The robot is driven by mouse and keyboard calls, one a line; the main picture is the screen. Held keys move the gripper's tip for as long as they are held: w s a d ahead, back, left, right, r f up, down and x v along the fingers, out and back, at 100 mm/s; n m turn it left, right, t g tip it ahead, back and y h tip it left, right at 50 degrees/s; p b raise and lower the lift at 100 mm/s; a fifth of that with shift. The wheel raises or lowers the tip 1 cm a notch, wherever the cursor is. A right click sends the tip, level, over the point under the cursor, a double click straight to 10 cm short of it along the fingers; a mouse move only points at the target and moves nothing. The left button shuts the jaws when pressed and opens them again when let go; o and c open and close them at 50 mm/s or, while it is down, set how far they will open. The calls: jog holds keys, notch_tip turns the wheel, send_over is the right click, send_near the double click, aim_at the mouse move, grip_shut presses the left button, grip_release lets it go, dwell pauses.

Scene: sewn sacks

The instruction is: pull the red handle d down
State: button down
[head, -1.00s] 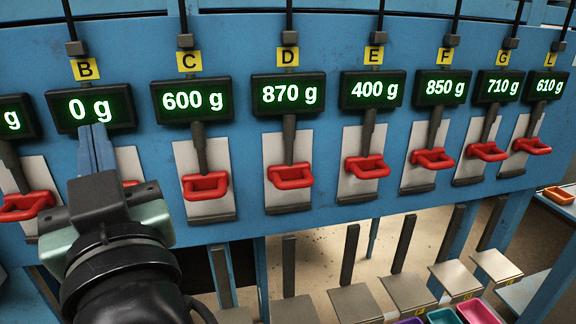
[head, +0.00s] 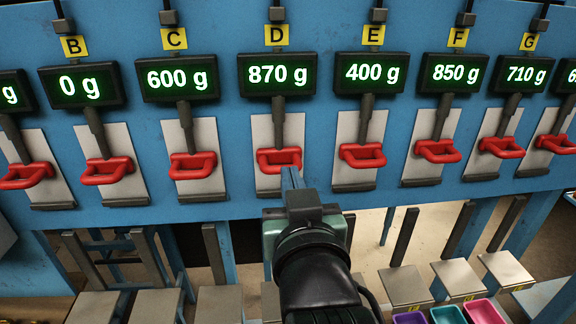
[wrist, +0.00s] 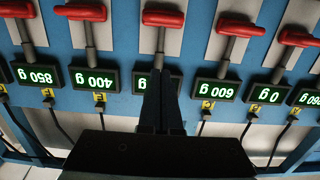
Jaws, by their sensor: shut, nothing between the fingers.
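The red handle D (head: 279,160) is a loop on a dark lever in front of a pale plate, under the yellow label D (head: 276,35) and a display (head: 277,75) reading 870 g. In the upside-down wrist view, handle D (wrist: 163,18) is at the top middle. My gripper (head: 289,172) is shut and empty. In the head view its blue fingertips overlap the lower right of handle D; I cannot tell whether they touch it. In the wrist view the fingers (wrist: 161,73) cover part of D's display, apart from the handle in the picture.
Similar red handles flank it: C (head: 193,166) on the left and E (head: 362,156) on the right, on the blue panel (head: 225,125). Metal platforms (head: 402,287) and coloured trays (head: 447,314) stand below at right.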

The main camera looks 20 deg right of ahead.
jog(key=w+d+f+p, duration=0.3)
jog(key=w+f+p, duration=0.1)
jog(key=w, duration=0.6)
jog(key=shift+f+p, duration=0.3)
jog(key=shift+f, duration=0.05)
jog(key=shift+w, duration=0.1)
